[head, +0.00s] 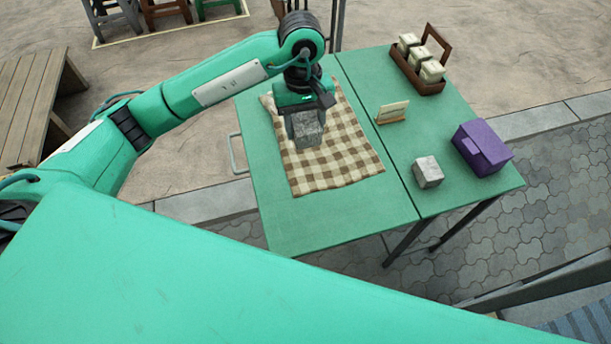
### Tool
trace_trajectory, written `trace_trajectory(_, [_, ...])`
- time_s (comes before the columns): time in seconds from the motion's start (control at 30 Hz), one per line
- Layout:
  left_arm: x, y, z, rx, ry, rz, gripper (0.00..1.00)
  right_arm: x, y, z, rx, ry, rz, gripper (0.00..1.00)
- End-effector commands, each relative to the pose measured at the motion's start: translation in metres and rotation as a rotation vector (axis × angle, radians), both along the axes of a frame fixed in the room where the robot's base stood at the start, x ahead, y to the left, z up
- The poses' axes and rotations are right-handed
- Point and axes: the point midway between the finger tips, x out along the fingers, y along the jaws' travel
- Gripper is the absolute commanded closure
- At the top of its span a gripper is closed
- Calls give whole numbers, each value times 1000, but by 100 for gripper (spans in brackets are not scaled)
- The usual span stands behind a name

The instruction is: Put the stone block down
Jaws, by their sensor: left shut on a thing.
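My left gripper (304,112) reaches in from the left and points down over the checked cloth. It is shut on a grey stone block (306,130), which hangs below its fingers. The block is over the upper left part of the brown and cream checked cloth (335,165); I cannot tell whether it touches the cloth. The cloth lies on the green folding table (290,226). A second grey stone block (428,172) sits on the right half of the table, apart from the gripper. My right gripper does not show.
A purple box (482,147) stands near the table's right edge. A small card in a wooden holder (392,112) stands near the middle seam. A wooden carrier (430,85) with several pale jars is at the back right. The table's front left part is clear.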

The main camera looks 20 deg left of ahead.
Motion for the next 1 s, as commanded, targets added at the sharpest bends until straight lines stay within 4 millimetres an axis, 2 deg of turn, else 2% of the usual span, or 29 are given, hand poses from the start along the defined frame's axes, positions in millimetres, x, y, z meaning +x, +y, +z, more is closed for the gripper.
trace_trajectory(0.1, [-2, -2, 3, -2, 1, 20, 86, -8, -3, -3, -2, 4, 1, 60])
trace_trajectory(0.2, [-3, -2, -7, -1, 4, 27, 86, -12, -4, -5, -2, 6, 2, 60])
trace_trajectory(0.27, [-3, -2, -19, -2, 7, 28, 86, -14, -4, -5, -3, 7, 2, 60])
trace_trajectory(0.7, [-3, -3, -129, -2, 6, 27, 86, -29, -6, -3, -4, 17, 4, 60])
trace_trajectory(0.8, [-3, -2, -144, -2, 3, 26, 86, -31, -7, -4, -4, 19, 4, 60])
trace_trajectory(1.0, [-2, -2, -157, -2, 1, 26, 86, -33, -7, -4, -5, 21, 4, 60])
